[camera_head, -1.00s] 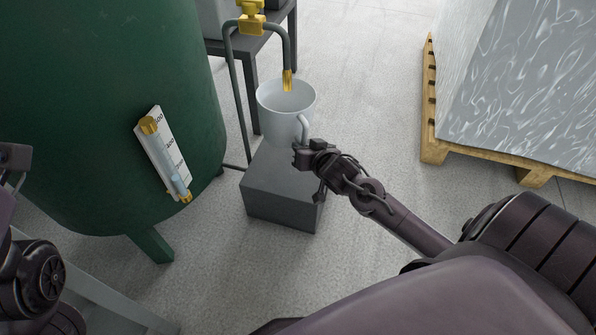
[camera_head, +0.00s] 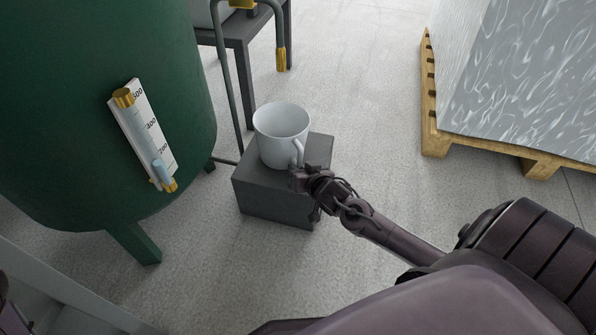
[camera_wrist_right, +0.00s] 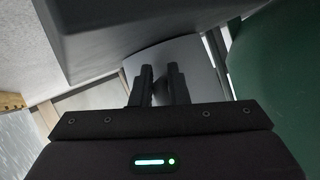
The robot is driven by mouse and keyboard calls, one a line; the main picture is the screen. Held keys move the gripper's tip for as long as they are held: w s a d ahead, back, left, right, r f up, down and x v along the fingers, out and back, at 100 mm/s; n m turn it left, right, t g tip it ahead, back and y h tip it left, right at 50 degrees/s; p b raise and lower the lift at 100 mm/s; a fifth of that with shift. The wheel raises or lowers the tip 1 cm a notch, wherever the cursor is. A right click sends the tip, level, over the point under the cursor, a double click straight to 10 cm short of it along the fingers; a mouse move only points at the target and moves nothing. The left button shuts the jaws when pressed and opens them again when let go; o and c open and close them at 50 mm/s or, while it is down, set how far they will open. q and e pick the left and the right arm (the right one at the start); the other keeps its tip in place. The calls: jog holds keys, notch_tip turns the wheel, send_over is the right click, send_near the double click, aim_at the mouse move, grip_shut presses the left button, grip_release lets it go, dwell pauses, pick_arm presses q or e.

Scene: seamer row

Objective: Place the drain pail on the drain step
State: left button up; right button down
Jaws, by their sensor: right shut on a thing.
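The drain pail (camera_head: 279,140) is a pale grey-white, mug-shaped vessel, upright and open at the top. It appears to rest on the top of the drain step (camera_head: 264,197), a dark grey block on the floor; its base looks within the step's edges. Whether it fully touches is hard to tell. My right gripper (camera_head: 299,174) is shut on the pail's handle, at the pail's near right side. In the right wrist view, its two fingers (camera_wrist_right: 157,86) are close together; the handle between them is not clear. My left gripper is out of view.
A green tank (camera_head: 100,110) with a gauge (camera_head: 146,135) stands to the left. A pipe with a brass spout (camera_head: 281,60) hangs behind the pail, above its rim in the picture. A dark table (camera_head: 240,42) is behind. A wooden pallet (camera_head: 480,150) with a wrapped load is right.

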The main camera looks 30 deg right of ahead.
jog(key=c, duration=1.4)
grip_release()
jog(key=shift+s, duration=0.1)
